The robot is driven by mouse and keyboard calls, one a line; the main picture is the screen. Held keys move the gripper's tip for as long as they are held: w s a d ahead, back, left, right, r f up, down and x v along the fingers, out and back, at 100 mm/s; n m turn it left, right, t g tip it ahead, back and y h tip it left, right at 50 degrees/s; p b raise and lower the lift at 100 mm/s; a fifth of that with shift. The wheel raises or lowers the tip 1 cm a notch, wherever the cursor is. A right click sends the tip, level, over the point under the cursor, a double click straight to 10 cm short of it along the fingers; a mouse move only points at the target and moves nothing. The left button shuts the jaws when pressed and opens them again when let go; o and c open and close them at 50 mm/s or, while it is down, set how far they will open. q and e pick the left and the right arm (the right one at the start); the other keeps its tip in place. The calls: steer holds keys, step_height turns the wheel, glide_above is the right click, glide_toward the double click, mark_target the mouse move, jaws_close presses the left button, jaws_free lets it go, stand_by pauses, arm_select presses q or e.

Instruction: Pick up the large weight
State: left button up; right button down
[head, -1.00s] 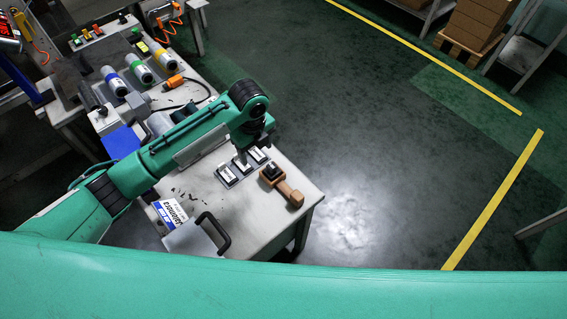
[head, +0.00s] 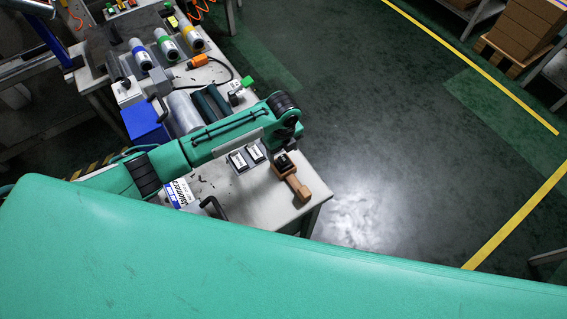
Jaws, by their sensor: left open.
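Two dark blocks with white labels, possibly weights, sit on the light table: one at the left (head: 238,162) and one further right (head: 255,153). I cannot tell from size which is the large weight. A brown wooden piece with a handle (head: 298,188) lies to their right, with a dark block on its far end. My left gripper (head: 290,147) is open, over the table's right side by that far end. Its fingers are small and partly hidden by my wrist; I cannot tell whether they touch anything. My right gripper is out of view.
Colour-banded rolls (head: 142,56) and a blue box (head: 144,122) stand further back on the light table (head: 255,200). Grey and dark rollers lie behind my arm. A black handle (head: 214,206) is at the near edge. Open floor lies to the right.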

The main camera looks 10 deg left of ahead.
mark_target(283, 158)
arm_select(q)
steer(key=shift+s+f+p, duration=0.2)
steer(key=shift+f+p, duration=0.1)
steer(key=shift+f, duration=2)
steer(key=c, duration=1.4)
